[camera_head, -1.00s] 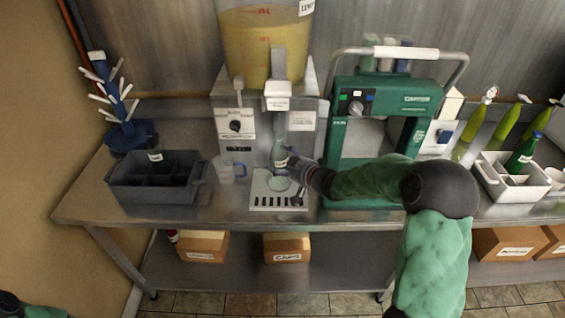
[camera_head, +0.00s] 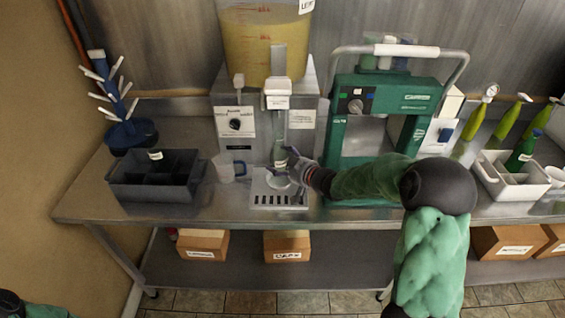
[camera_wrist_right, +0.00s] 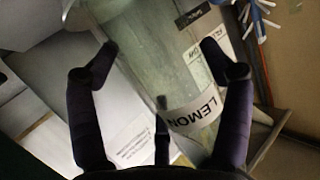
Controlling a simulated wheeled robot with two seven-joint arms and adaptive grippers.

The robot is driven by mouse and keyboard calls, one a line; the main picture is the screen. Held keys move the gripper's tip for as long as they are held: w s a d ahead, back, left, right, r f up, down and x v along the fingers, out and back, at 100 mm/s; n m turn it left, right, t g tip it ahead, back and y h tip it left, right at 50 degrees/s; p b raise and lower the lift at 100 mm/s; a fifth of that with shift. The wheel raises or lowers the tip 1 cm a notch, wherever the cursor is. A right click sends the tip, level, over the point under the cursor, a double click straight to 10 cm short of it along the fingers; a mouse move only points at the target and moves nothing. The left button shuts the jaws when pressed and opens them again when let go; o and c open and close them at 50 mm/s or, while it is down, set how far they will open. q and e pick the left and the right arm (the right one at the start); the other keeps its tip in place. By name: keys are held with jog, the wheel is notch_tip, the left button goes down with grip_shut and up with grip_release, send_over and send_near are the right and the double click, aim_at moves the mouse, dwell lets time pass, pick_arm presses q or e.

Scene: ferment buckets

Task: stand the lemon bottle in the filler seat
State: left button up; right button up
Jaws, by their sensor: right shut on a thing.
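The lemon bottle (camera_head: 279,152) is clear pale-green glass, upright under the filler's nozzle (camera_head: 278,101). Its white LEMON label shows in the right wrist view (camera_wrist_right: 197,109). My right gripper (camera_head: 292,166) is shut on it, with fingers on both sides of the glass in the wrist view. The filler seat (camera_head: 280,181) is a round pale piece on the slotted tray, partly hidden by the gripper. I cannot tell whether the bottle's base touches it. My left gripper is out of view; only a bit of dark and green arm shows at the lower left.
The green capper (camera_head: 415,82) stands close to the right of the filler. A clear jug (camera_head: 227,168) and a dark crate (camera_head: 150,190) stand to the left. A white crate (camera_head: 505,190) with a green bottle stands at the right. The bench's front strip is mostly clear.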

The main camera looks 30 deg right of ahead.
jog(key=o, duration=1.3)
jog(key=shift+c, duration=0.2)
jog(key=shift+s, duration=0.1)
jog(key=v, duration=1.1)
jog(key=shift+s+r, duration=0.2)
jog(key=shift+s, duration=0.15)
jog(key=s+a+p, duration=0.2)
jog(key=s+a, duration=0.1)
jog(key=s, duration=0.2)
jog(key=s+a+r+p, duration=0.1)
jog(key=s+a, duration=0.2)
jog(key=s, duration=0.3)
jog(key=shift+a+p, duration=0.4)
